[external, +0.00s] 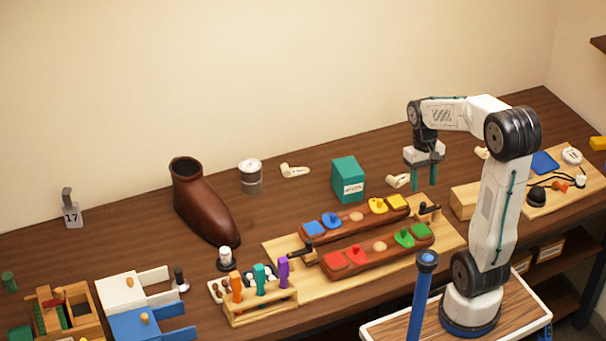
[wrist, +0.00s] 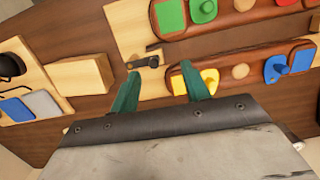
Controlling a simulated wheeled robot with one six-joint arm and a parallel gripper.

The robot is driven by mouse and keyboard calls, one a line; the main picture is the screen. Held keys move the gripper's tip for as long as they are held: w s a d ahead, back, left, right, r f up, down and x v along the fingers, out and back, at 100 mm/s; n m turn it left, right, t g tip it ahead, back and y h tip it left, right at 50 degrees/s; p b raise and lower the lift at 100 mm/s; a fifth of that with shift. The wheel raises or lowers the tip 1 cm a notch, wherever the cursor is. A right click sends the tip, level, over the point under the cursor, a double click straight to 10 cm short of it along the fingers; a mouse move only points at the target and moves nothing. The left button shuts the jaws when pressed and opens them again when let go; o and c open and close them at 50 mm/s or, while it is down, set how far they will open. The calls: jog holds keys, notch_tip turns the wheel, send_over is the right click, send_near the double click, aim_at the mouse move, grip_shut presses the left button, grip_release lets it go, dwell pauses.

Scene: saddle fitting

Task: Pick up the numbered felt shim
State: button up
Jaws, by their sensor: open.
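A grey piece marked 17 (external: 72,214) stands upright on the far left of the bench in the external view. It is the only thing with a number I can read, and I cannot tell whether it is felt. My gripper (external: 423,182) is far to the right of it, above the bench by the right end of the fitting board. Its two green fingers are apart with nothing between them. In the wrist view my gripper (wrist: 160,75) points towards the board's end and a dark lever (wrist: 144,62). The grey piece is not in the wrist view.
The fitting board (external: 283,249) carries two brown bars (external: 318,243) with coloured knobbed pieces. A green box (external: 348,179), a metal can (external: 250,177) and a brown boot form (external: 203,203) stand behind. A tool rack (external: 258,308) and drawers (external: 148,320) line the front left.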

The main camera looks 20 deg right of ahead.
jog(key=n, duration=0.1)
send_over(400, 177)
jog(key=s+a, duration=0.5)
jog(key=s, duration=0.1)
notch_tip(400, 177, down, 9)
jog(key=shift+n+t, duration=0.5)
jog(key=shift+t, duration=0.1)
jog(key=w, duration=0.2)
jog(key=w+d, duration=0.1)
jog(key=w, duration=0.2)
jog(key=shift+w+r, duration=0.15)
jog(key=shift+w, duration=0.1)
jog(key=shift+w+d+r, duration=0.1)
jog(key=shift+w+r, duration=0.05)
jog(key=shift+w, duration=0.15)
jog(key=shift+n, duration=0.3)
notch_tip(400, 177, down, 8)
jog(key=shift+s+r, duration=0.1)
jog(key=shift+r, duration=0.1)
grip_shut()
